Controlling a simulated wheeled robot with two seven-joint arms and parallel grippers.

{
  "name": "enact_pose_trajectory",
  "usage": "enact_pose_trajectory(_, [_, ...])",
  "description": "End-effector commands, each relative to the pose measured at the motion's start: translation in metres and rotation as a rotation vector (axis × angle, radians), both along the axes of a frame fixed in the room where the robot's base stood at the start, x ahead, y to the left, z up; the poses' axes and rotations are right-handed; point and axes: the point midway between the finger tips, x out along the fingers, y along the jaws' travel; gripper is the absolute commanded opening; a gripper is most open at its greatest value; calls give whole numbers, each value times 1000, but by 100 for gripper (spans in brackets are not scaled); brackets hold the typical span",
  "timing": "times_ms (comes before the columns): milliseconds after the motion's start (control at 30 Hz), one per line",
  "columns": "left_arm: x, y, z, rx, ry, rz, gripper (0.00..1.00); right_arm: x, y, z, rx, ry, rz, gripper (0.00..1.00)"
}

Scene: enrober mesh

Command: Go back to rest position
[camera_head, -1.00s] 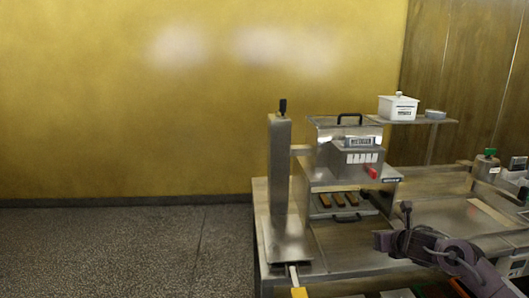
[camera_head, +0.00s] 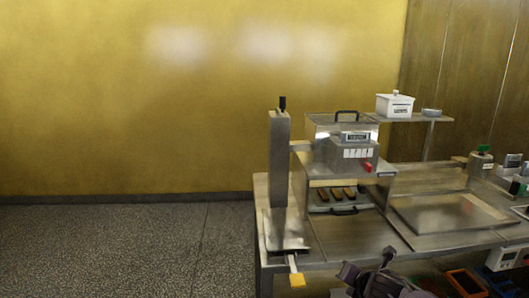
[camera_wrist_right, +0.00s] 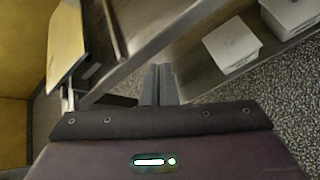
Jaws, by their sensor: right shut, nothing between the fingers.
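My right arm shows at the bottom of the head view, with its gripper (camera_head: 349,273) low in front of the bench's front edge, apart from the machine. In the right wrist view the two dark fingers (camera_wrist_right: 158,84) are together with nothing between them. The gripper is shut and empty. My left gripper is in neither view.
The enrober machine (camera_head: 345,150) stands on a metal bench (camera_head: 345,240), with several brown bars (camera_head: 337,194) inside. A yellow-tipped handle (camera_head: 297,280) sticks out at the front. A shelf holds a white box (camera_head: 395,105). The floor (camera_head: 110,250) at left is clear.

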Motion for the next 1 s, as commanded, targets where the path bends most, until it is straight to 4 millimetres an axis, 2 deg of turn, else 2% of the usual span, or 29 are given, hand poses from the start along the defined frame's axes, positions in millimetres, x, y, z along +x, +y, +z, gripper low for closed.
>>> enact_pose_trajectory(33, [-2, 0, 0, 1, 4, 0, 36, -15, 16, -10, 82, 28, -46, 0])
enact_pose_trajectory(167, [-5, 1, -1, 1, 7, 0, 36, -61, 48, -31, 347, 118, -251, 0])
enact_pose_trajectory(300, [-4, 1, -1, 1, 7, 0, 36, -130, 69, -48, 721, 256, -620, 0])
enact_pose_trajectory(400, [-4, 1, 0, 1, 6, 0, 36, -176, 68, -53, 942, 337, -903, 0])
enact_pose_trajectory(600, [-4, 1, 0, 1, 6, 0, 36, -239, 57, -58, 1196, 418, -1329, 0])
enact_pose_trajectory(1000, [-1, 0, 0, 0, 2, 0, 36, -329, 34, -56, 1436, 442, -1948, 0])
